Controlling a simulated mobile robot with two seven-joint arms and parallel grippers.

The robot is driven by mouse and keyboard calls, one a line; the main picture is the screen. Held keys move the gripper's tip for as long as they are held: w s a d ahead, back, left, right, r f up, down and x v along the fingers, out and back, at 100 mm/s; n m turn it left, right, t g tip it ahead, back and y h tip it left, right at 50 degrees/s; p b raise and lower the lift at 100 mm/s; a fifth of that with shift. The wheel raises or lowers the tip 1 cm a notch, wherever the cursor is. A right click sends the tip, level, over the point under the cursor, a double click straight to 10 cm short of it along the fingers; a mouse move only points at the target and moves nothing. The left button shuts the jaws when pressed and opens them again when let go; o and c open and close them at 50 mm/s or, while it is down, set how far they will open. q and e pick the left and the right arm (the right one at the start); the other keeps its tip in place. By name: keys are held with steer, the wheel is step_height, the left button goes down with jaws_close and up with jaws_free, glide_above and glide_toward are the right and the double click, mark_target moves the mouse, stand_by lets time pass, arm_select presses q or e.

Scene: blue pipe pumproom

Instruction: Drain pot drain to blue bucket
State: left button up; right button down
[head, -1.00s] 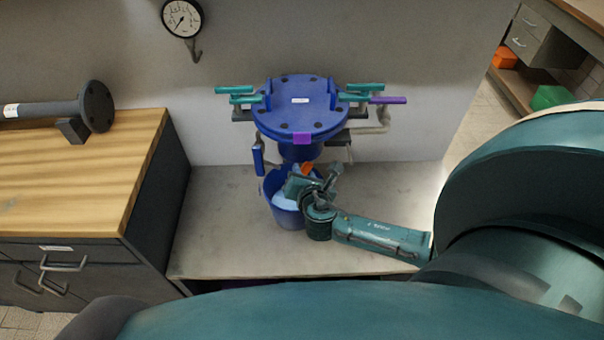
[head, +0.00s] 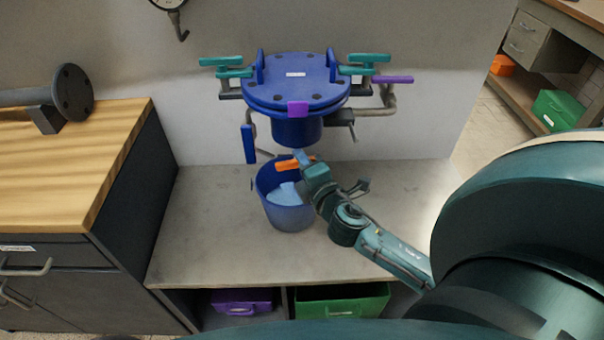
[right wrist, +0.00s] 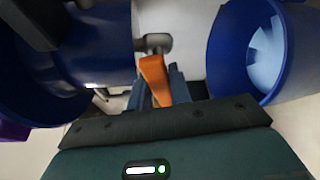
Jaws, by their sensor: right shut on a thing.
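The blue pot (head: 296,88), with a bolted lid, is mounted against the wall. Its orange drain handle (head: 287,165) shows below the pot, above the blue bucket (head: 290,217). The bucket stands on the grey bench and holds light blue liquid. My right gripper (head: 306,163) is at the handle, over the bucket's right rim. In the right wrist view, the gripper (right wrist: 163,92) is shut on the orange handle (right wrist: 154,78), with the pot (right wrist: 85,50) to the left and the bucket (right wrist: 235,50) to the right. My left gripper is out of view.
Teal levers (head: 222,62) and a purple lever (head: 393,79) stick out beside the pot. A wooden-topped cabinet (head: 75,170) with a pipe piece stands left. The grey bench (head: 205,225) is clear around the bucket. Purple (head: 242,300) and green (head: 342,300) boxes sit beneath.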

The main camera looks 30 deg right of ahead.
steer(key=shift+f+m+t+b, duration=0.35)
steer(key=shift+m+b, duration=0.55)
steer(key=shift+b, duration=0.3)
steer(key=shift+r+m+b, duration=0.15)
steer(key=shift+m+b, duration=0.35)
steer(key=shift+b, duration=0.05)
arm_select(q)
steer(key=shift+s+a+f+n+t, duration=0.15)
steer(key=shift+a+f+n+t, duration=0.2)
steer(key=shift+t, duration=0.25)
arm_select(e)
steer(key=shift+t, duration=0.25)
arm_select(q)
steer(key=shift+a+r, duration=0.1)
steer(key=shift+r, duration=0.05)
arm_select(e)
steer(key=c, duration=1.3)
jaws_free()
steer(key=shift+c, duration=0.2)
steer(key=shift+o, duration=0.3)
steer(key=shift+r, duration=0.1)
steer(key=shift+r, duration=0.15)
